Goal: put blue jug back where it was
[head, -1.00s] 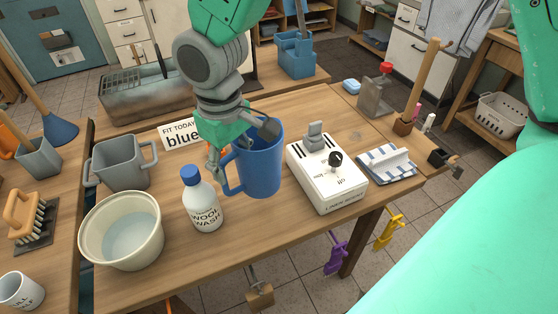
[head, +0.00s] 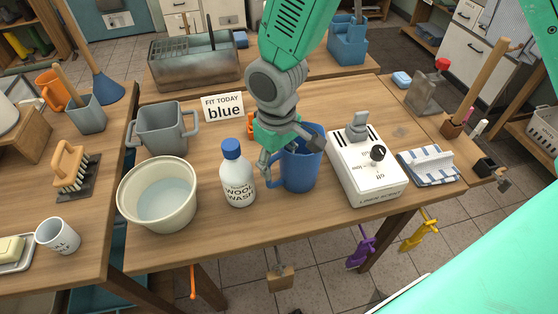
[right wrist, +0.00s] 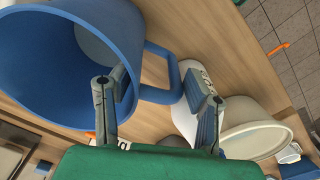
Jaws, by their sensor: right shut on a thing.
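The blue jug (head: 303,172) is upright above or on the middle of the wooden table, between the wool wash bottle (head: 238,175) and the white control box (head: 366,168). I cannot tell if its base touches the table. My right gripper (head: 288,148) comes down from above onto the jug's handle side and is shut on it. In the right wrist view the jug (right wrist: 45,65) fills the left. Its handle lies between the two fingers (right wrist: 152,108), and one finger overlaps the rim. My left gripper is out of view. A sign (head: 223,107) reading "FIT TODAY blue" stands behind.
A cream basin (head: 158,216) and a grey two-handled tub (head: 165,130) stand to the left. An orange thing (head: 251,126) is partly hidden behind my gripper. A striped cloth (head: 428,166) lies right of the box. Bare table shows in front of the jug.

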